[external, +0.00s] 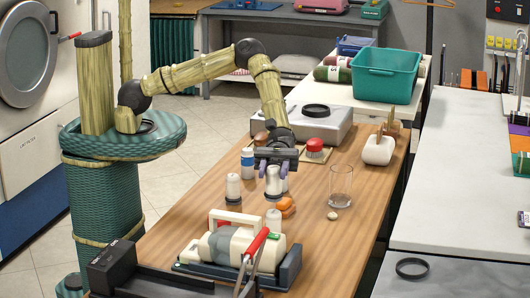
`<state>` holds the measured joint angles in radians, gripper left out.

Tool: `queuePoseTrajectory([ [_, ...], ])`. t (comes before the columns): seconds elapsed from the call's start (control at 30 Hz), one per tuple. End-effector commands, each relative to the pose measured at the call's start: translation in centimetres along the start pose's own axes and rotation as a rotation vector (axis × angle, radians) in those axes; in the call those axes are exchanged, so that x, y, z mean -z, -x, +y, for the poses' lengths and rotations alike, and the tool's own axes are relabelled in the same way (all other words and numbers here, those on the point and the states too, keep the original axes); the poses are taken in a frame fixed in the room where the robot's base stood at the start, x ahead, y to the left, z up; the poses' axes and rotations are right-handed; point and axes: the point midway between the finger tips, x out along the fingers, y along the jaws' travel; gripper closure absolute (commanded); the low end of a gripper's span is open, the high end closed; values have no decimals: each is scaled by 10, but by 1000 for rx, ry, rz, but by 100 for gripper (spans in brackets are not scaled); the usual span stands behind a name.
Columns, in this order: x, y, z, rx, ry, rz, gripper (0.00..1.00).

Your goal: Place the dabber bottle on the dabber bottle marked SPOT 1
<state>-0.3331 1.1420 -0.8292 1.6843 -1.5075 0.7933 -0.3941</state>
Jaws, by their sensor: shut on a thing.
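My gripper (272,169) points down over the wooden table, its fingers on either side of a white dabber bottle (273,183). The bottle is upright; whether its base touches anything below is hard to tell. Another white bottle with a dark base (233,188) stands just left of it. A white bottle with a blue band (247,161) stands behind that one. A further white bottle top (273,219) shows in front of my gripper, partly hidden by the press-like device. Part of another pale bottle shows right behind the held one. No SPOT 1 marking is readable.
A white device with a red handle (240,248) fills the table's front. A teal basket (386,75) is at the back. The table's right front is clear.

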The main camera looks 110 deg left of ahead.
Motion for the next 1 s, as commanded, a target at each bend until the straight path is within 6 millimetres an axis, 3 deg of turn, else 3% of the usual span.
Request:
queuePoseTrajectory([
  [0.23, 31, 0, 0, 0, 2, 1, 100],
  [0.63, 37, 0, 0, 0, 1, 0, 100],
  [0.67, 36, 0, 0, 0, 0, 1, 57],
  [0.73, 36, 0, 0, 0, 0, 1, 43],
  [1.0, 36, 0, 0, 0, 0, 1, 41],
])
